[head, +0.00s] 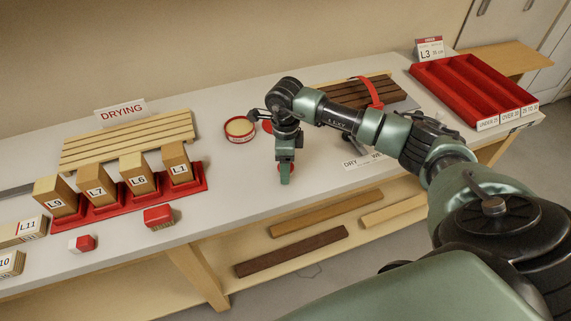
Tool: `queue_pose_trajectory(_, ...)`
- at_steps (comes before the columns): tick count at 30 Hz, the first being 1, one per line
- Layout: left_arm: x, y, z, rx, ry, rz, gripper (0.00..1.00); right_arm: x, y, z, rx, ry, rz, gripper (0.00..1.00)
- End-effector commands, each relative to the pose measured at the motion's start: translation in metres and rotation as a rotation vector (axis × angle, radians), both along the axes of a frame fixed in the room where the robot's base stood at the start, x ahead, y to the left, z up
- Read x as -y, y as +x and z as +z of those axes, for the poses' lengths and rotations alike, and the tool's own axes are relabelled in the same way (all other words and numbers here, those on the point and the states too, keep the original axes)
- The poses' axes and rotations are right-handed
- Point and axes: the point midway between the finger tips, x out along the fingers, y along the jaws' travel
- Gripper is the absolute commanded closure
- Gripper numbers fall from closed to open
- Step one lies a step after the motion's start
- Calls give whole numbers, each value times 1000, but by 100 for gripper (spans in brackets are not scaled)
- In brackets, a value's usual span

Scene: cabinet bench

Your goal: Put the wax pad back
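A round red tin (240,130) with a tan, waxy-looking filling stands open on the bench, left of my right arm. A small red piece (267,127) shows just right of the tin, partly hidden by my arm. My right gripper (285,177) points down over the middle of the bench near its front edge. A small red thing (291,168) shows at its fingertips, mostly hidden by them; it may be the wax pad. I cannot tell whether the fingers are closed on it or only beside it. My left gripper is not in view.
A red rack (200,180) holds labelled wooden blocks, in front of a slatted drying rack (130,141). A red block (159,217) and a red-and-white block (83,243) lie in front. A red compartment tray (465,85) stands at the right. The bench around my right gripper is clear.

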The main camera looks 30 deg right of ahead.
Motion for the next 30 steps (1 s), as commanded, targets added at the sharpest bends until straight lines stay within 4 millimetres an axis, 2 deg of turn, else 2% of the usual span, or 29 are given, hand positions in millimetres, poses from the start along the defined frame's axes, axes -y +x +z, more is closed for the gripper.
queue_pose_trajectory(4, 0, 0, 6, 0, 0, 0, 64, 0, 0, 6, 0, 0, 0, 36)
queue_pose_trajectory(8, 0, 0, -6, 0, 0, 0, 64, 0, 1, 20, 5, 0, 0, 36)
queue_pose_trajectory(15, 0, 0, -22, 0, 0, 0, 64, 0, 2, 73, 7, 0, 0, 36)
queue_pose_trajectory(21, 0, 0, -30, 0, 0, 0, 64, 0, 1, 108, 5, 0, -1, 36)
queue_pose_trajectory(25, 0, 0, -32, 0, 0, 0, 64, 0, 0, 119, 2, 1, 0, 36)
queue_pose_trajectory(30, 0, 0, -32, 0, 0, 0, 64, 0, 0, 123, -1, -1, 0, 36)
